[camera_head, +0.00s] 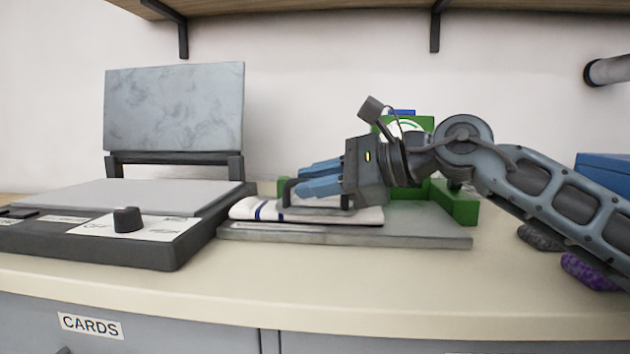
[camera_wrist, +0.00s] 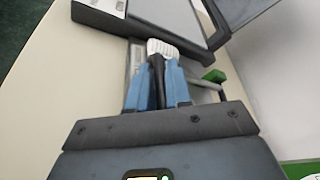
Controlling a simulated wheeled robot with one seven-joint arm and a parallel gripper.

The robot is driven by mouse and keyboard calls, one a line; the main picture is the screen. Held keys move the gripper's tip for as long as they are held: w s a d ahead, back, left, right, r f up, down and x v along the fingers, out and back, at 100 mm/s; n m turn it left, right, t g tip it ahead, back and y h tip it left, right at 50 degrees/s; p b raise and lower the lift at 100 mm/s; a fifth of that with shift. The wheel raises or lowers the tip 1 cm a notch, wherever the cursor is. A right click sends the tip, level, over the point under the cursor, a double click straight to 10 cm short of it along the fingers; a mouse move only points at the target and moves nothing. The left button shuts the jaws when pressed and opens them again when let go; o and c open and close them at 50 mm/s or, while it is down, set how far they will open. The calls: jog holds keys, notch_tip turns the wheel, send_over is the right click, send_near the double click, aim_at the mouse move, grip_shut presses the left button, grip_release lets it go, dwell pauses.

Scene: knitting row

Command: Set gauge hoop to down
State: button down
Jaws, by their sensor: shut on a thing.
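A dark gauge hoop (camera_head: 287,190) shows at the fingertips of my gripper (camera_head: 303,180), low over a folded white cloth (camera_head: 250,208) with blue stripes. The cloth lies on a flat grey board (camera_head: 340,235) on the counter. My gripper reaches in from the right, nearly level, with its blue fingers shut on the hoop. In the wrist view a dark bar of the hoop (camera_wrist: 157,80) runs between the two fingers (camera_wrist: 155,88), with the white cloth (camera_wrist: 162,47) just past the tips. My gripper hides much of the hoop, so its exact tilt is unclear.
A dark-framed device with a knob (camera_head: 128,219) and an upright grey panel (camera_head: 174,107) stands at left. Green blocks (camera_head: 455,203) stand at the board's back and right. A shelf (camera_head: 330,5) hangs above. Dark and purple lumps (camera_head: 590,272) and a blue box (camera_head: 605,175) are at right.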

jog(key=shift+f, duration=0.15)
jog(key=c, duration=1.4)
grip_release()
jog(key=p+v, duration=0.1)
jog(key=v, duration=0.6)
jog(key=shift+d, duration=0.4)
jog(key=shift+s, duration=0.1)
